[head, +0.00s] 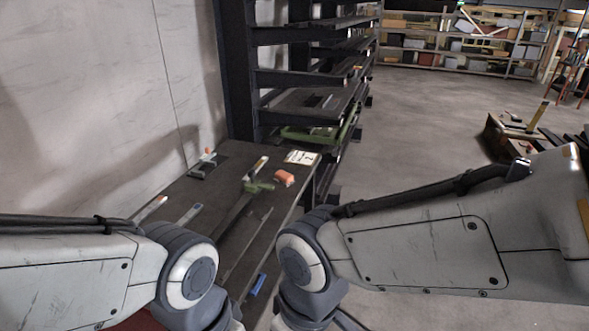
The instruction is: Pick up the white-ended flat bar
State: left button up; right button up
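Several small tools and bars lie on a dark workbench (225,170) along the wall. A short flat bar with a pale end (150,208) lies at the bench's left edge, partly hidden by my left arm. A grey flat bar (188,215) lies just right of it. Another piece with a pale tip (262,164) stands out near the green-handled tool. I cannot tell for certain which is the white-ended flat bar. Both my arms cross the lower picture, and their grippers are out of the frame.
Open floor (420,130) lies to the right.

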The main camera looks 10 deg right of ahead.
aim_at(259, 164)
jog(key=z, duration=0.6)
jog(key=k, duration=1.3)
jog(key=z, duration=0.75)
jog(key=i, duration=3.3)
jog(key=u, duration=0.6)
jog(key=i, duration=1.05)
jog(key=u, duration=1.9)
jog(key=i, duration=0.95)
jog(key=u, duration=0.8)
